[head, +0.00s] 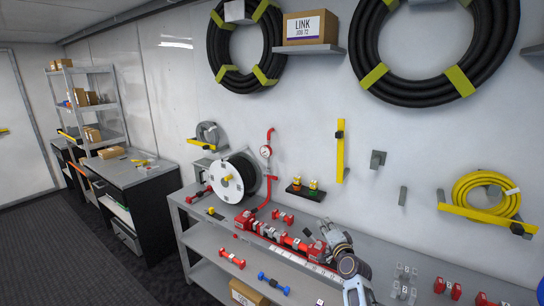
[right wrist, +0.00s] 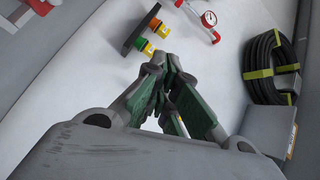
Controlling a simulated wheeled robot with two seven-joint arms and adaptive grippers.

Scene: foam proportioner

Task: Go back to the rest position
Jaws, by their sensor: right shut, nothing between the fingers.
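My right gripper (head: 328,232) is at the lower middle of the head view, above the grey bench (head: 205,232) and over the right part of the red pipe assembly (head: 270,231). In the right wrist view my right gripper (right wrist: 172,72) has its green-padded fingers drawn together at the tips, with nothing seen between them. The gripper hides part of the assembly and bench behind it. My left gripper is not in view.
A small black shelf (head: 306,193) with two coloured fittings and a red pipe with a gauge (head: 266,151) are on the wall. A hose reel (head: 232,178) stands at the bench's left. Several red and grey parts lie right of my arm. Dark floor is open at left.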

